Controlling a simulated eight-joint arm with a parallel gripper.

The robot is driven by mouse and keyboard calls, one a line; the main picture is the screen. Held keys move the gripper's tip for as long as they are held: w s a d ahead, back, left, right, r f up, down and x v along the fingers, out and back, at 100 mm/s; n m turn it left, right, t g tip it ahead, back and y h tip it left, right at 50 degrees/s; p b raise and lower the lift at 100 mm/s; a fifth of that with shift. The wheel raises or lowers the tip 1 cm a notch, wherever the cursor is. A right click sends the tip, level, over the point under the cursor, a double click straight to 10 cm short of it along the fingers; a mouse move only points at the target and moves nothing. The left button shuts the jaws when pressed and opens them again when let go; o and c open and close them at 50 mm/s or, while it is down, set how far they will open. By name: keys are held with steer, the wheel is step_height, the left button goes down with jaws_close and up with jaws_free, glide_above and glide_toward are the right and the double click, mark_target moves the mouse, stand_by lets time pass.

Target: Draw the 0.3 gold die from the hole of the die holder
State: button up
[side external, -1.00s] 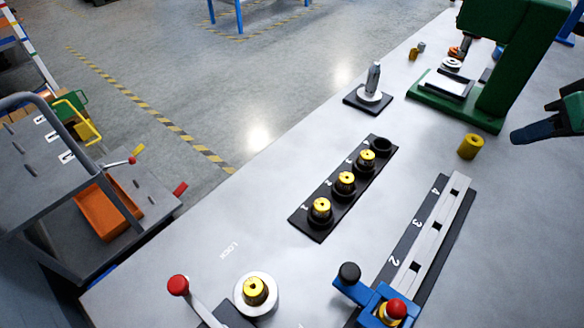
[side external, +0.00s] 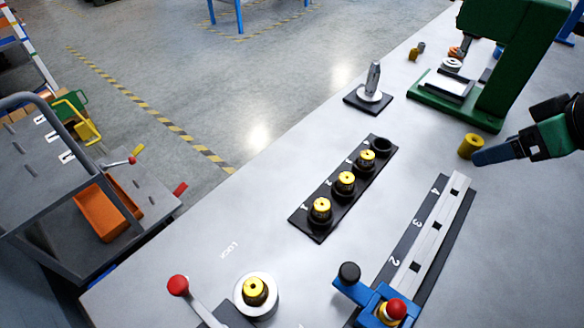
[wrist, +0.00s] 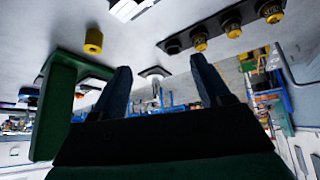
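A black die holder strip (side external: 310,229) lies mid-table in the side view. It holds three gold dies (side external: 320,206), (side external: 345,179), (side external: 367,157) in black seats; its far seat (side external: 380,144) is empty. They also show upside down in the wrist view, at top right (wrist: 232,28). Small markings beside the seats are too small to read, so I cannot tell which die is 0.3. Another gold die (side external: 255,291) sits in a round white holder (side external: 270,306) in front. My gripper (side external: 478,158) is at the right, above the table, away from the strip. Its fingers (wrist: 163,88) are apart with nothing between them.
A loose gold cylinder (side external: 471,146) stands right by my fingers in the side view. A green press (side external: 486,117) is behind it. A numbered rail (side external: 432,238) with a blue clamp (side external: 376,306), a red-knobbed lever (side external: 190,295) and a metal post (side external: 374,78) surround the strip.

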steer(key=a+n+g+y, duration=0.2)
steer(key=a+n, duration=0.4)
steer(key=a, duration=0.4)
steer(key=n+g, duration=0.5)
steer(key=n, duration=0.5)
glide_above(256, 286)
steer(key=d, duration=0.2)
steer(key=shift+y, duration=0.3)
steer(key=f, duration=0.5)
steer(key=shift+w+d+f, duration=0.2)
steer(key=shift+w+f, duration=0.05)
steer(key=shift+f, duration=0.15)
steer(key=x, duration=0.4)
steer(key=shift+s+a+f, duration=0.1)
steer(key=shift+a+f, duration=0.1)
steer(key=shift+f, duration=0.05)
steer(key=shift+a+f, duration=0.15)
steer(key=shift+f, duration=0.3)
jaws_close()
